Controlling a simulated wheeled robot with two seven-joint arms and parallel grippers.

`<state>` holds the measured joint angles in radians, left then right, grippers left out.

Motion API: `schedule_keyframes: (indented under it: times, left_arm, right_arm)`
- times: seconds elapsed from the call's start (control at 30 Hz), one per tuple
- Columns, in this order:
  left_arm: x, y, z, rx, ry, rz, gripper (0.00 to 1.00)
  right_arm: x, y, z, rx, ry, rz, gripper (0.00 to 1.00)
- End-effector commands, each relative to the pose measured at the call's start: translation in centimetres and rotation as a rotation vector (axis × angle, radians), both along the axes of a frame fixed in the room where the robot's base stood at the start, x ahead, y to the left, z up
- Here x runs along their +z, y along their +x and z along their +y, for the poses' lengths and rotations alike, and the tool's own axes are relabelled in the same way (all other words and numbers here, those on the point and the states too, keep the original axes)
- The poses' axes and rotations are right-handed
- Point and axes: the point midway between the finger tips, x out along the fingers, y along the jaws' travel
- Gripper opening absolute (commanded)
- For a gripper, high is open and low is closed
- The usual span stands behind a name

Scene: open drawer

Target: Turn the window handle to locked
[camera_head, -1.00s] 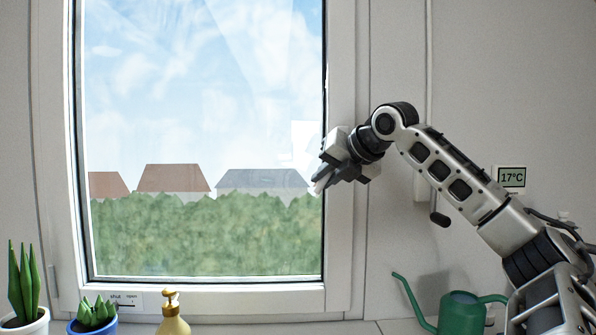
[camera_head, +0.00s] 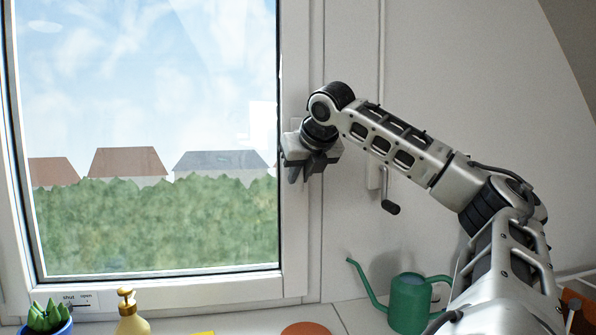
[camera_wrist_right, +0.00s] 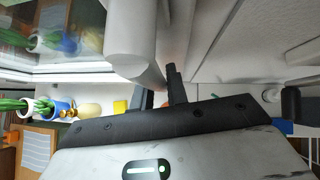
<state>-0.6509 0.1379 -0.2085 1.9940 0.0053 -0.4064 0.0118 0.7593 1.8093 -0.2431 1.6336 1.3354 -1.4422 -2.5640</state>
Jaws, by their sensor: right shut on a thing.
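The window (camera_head: 150,60) fills the left of the head view, with a white frame (camera_head: 294,60). My right gripper (camera_head: 297,170) is at the right-hand frame member, about halfway up, and hides most of the handle in the head view. In the right wrist view a pale rounded bar, the window handle (camera_wrist_right: 133,58), reaches down to the dark fingers of my right gripper (camera_wrist_right: 160,92). The gripper is shut on the handle. The exact angle of the handle is hard to tell. My left gripper is not in view.
A crank (camera_head: 390,206) hangs on the wall right of the window, below my right forearm. A green watering can (camera_head: 408,300), a soap dispenser (camera_head: 130,318) and a potted plant (camera_head: 48,318) stand along the sill. A shut/open label (camera_head: 77,299) is on the lower frame.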

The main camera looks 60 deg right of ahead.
Motion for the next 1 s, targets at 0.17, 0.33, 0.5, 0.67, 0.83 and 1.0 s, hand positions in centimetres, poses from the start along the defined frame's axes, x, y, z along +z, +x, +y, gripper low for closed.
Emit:
schedule_keyframes:
  times: [0.17,0.33,0.5,0.67,0.83,1.0]
  left_arm:
    - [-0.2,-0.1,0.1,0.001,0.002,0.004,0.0]
    - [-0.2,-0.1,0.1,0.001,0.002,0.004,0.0]
    - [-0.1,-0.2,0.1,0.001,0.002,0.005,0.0]
    - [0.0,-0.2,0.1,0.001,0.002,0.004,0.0]
    - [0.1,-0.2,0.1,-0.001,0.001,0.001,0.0]
    - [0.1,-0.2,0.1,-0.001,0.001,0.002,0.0]
  right_arm:
    - [0.3,-0.1,-0.2,-0.003,-0.011,-0.001,0.0]
    - [0.3,-0.1,-0.2,-0.003,-0.012,-0.002,0.0]
    - [0.3,-0.1,-0.2,-0.003,-0.01,-0.001,0.37]
    - [0.2,-0.1,-0.1,-0.002,-0.007,0.001,0.37]
    - [0.7,-0.5,0.2,-0.002,-0.007,0.001,0.37]
    - [2.8,-2.1,1.5,-0.002,-0.011,-0.001,0.37]
